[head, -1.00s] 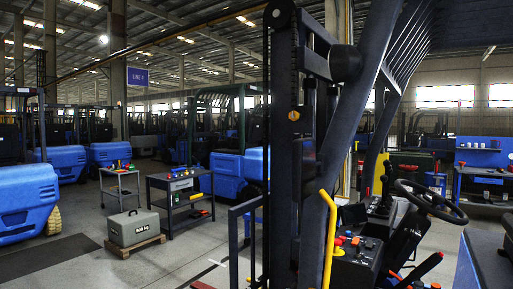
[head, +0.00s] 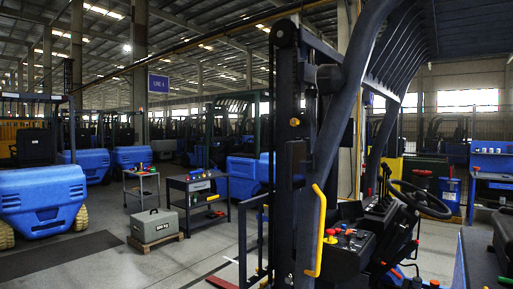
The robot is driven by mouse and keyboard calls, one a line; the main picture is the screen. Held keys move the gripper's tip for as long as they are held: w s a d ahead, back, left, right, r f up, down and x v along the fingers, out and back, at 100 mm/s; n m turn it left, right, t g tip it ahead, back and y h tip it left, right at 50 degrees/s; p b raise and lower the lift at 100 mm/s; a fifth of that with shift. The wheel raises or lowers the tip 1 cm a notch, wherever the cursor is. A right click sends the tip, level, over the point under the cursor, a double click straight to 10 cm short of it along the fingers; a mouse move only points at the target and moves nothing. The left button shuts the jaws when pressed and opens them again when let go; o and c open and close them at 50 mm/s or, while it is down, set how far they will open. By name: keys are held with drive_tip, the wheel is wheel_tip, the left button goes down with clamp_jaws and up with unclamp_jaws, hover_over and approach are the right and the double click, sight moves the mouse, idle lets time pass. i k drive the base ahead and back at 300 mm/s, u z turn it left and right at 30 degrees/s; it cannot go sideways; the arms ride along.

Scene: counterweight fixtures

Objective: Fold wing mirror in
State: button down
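A dark forklift stands close in front of me, with its tall mast (head: 285,150) and curved front pillar (head: 343,110). A dark rounded part (head: 328,77) sits beside the upper pillar. I cannot tell whether it is the wing mirror or a lamp, and no mirror glass shows. A yellow grab handle (head: 317,230) is fixed low on the pillar. The steering wheel (head: 420,198) and control console (head: 345,245) are behind it. My gripper is not in view.
A grey 500 kg-type weight (head: 153,226) rests on a wooden pallet at left. A dark cart (head: 198,200) and a smaller cart (head: 141,188) stand behind it. A blue counterweight (head: 40,198) is far left. The floor (head: 110,268) at front left is clear.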

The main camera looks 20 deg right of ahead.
sight(296, 162)
drive_tip(key=z, duration=0.15)
drive_tip(key=i, duration=0.95)
drive_tip(key=u, duration=0.1)
